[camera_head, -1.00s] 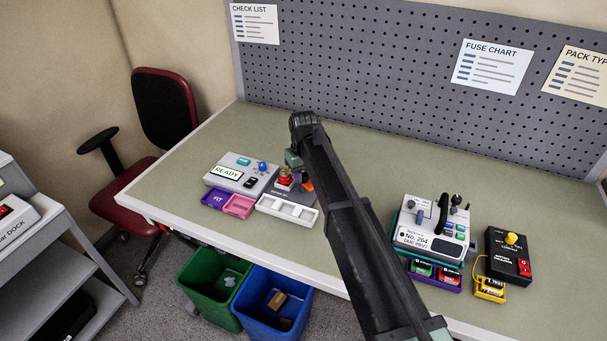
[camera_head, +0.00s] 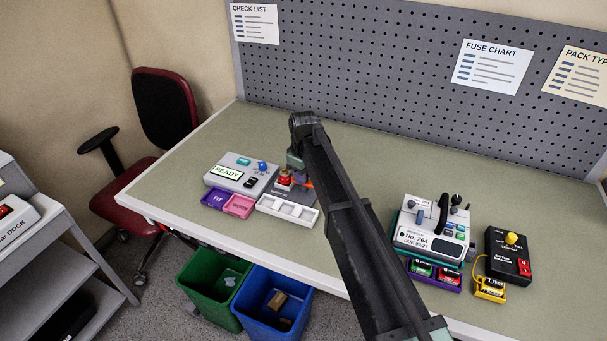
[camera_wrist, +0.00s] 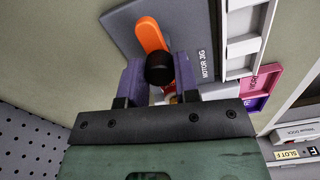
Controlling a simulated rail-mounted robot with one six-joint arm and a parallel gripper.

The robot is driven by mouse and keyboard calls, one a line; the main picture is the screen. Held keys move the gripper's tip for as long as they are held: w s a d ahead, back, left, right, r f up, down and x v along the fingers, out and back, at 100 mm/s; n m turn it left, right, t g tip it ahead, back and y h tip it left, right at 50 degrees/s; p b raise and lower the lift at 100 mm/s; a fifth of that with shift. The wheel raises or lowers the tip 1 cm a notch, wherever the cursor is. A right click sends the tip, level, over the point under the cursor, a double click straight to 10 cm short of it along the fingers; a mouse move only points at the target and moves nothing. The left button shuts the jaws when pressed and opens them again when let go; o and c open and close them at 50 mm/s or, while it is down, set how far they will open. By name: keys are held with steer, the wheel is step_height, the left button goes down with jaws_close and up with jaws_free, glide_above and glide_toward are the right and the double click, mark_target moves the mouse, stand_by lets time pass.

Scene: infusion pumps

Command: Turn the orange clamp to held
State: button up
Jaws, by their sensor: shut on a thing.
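The orange clamp (camera_wrist: 150,35) is a flat lever with a black knob (camera_wrist: 159,68) at its near end, on the grey motor jig (camera_wrist: 185,22). My gripper (camera_wrist: 160,75) is shut on the black knob, with a purple finger on each side of it. In the head view only a thin bit of the orange clamp (camera_head: 309,184) shows beside my arm. A red and brass part (camera_head: 285,176) stands on the jig there. My arm hides most of the jig's right side and the fingertips in the head view.
A white divided tray (camera_head: 287,211) adjoins the jig. Left of it is the grey READY unit (camera_head: 241,173) with purple and pink bins (camera_head: 238,206). The pump (camera_head: 432,233) and black tester (camera_head: 508,257) stand to the right. The bench behind is clear.

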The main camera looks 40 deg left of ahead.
steer(key=o, duration=0.9)
step_height(320, 180, up, 11)
steer(key=p, duration=1)
steer(key=shift+f+p, duration=0.15)
steer(key=shift+p, duration=0.25)
